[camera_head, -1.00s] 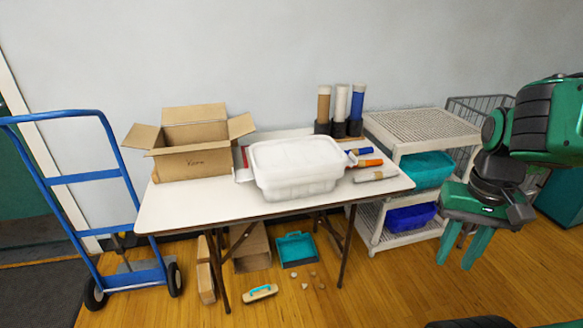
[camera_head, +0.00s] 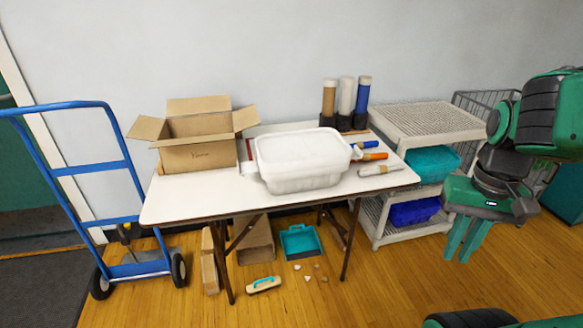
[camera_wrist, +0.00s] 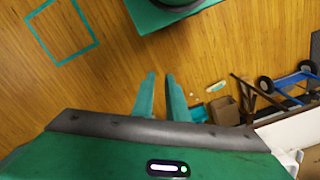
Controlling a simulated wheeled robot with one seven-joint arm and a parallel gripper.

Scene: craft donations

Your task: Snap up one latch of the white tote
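The white tote (camera_head: 302,160) stands upright on the table with its white lid on. A small white piece juts out at its left end (camera_head: 248,168) and another at its right end (camera_head: 356,152). These look like latches, but I cannot tell whether they are up or down. A small part of a white object, perhaps the tote, shows at the lower right of the wrist view. My gripper (camera_head: 463,240) hangs over the floor to the right of the table, far from the tote. Its green fingers (camera_wrist: 162,76) are apart with nothing between them.
The table (camera_head: 205,203) also bears an open cardboard box (camera_head: 198,158), tubes and rolls. A shelf cart (camera_head: 425,124) stands between the table and my arm. A blue hand truck (camera_head: 85,170) is at the left. A brush and dustpan (camera_head: 298,243) lie below the table.

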